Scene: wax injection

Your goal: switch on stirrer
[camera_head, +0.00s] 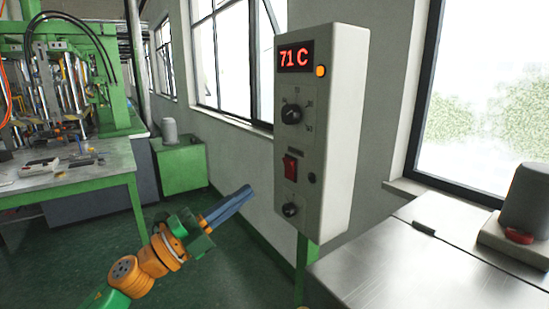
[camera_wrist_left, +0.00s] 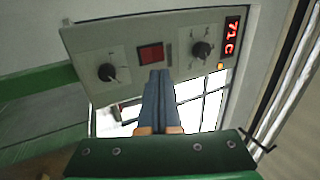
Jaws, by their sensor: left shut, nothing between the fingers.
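A grey control box (camera_head: 345,130) stands on a green post in the head view. Its display (camera_head: 295,56) reads 71 C, with an orange lamp (camera_head: 320,71) lit beside it. Below are a black dial (camera_head: 291,114), a red rocker switch (camera_head: 290,168) and a lower black knob (camera_head: 290,210). My left gripper (camera_head: 248,190) is shut and empty, to the left of the box and a little below the switch's height. In the left wrist view the shut fingers (camera_wrist_left: 158,75) point toward the panel, close beside the red switch (camera_wrist_left: 151,53) in the picture. I cannot tell whether they touch the panel.
A metal table (camera_head: 410,265) with a grey device and red button (camera_head: 518,236) stands at the right. A cluttered workbench (camera_head: 60,180) and green machine are at the left. Windows line the wall behind.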

